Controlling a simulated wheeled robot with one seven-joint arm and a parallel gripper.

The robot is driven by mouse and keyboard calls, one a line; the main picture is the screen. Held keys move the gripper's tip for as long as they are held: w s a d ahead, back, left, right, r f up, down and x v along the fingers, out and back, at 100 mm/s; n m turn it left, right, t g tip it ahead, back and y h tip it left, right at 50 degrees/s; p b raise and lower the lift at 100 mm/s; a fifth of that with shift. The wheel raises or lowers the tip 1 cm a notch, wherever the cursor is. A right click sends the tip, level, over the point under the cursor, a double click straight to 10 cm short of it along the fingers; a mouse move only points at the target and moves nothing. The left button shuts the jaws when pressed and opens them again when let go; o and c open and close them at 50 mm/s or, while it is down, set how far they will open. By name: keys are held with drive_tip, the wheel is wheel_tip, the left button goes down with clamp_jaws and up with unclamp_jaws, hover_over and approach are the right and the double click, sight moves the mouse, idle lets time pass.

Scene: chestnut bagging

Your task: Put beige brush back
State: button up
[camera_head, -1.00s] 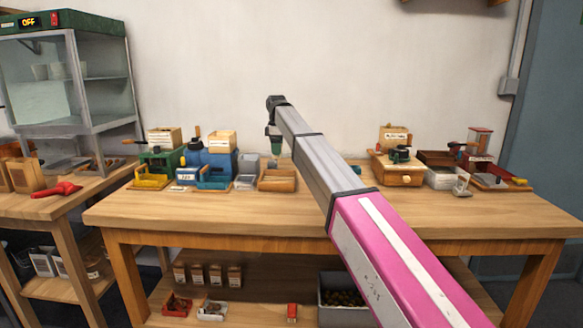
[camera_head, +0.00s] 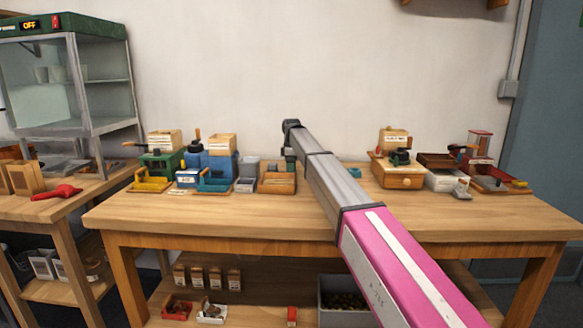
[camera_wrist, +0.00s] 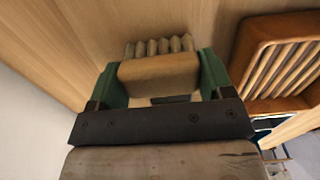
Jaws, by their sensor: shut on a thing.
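My gripper (camera_wrist: 163,75) has green fingers and is shut on the beige brush (camera_wrist: 158,72), one finger on each side of it. The brush has a tan block with a row of pale, ribbed bristles pointing away from the wrist. It is above a bare wooden surface in the wrist view. In the head view my gripper (camera_head: 290,160) hangs at the arm's end over the table, by the wooden box; the brush cannot be made out there.
A slatted wooden tray (camera_wrist: 240,75) lies right of the brush in the wrist view. On the table (camera_head: 200,211), a wooden box (camera_head: 277,185) and grey cups (camera_head: 247,167) stand left of the arm. A drawer box (camera_head: 398,180) stands to the right. The table's front strip is clear.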

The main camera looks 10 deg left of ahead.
drive_tip(key=o, duration=0.9)
drive_tip(key=shift+f, duration=0.1)
wheel_tip(320, 180, up, 12)
drive_tip(key=shift+r, duration=0.15)
drive_tip(key=shift+s, duration=0.1)
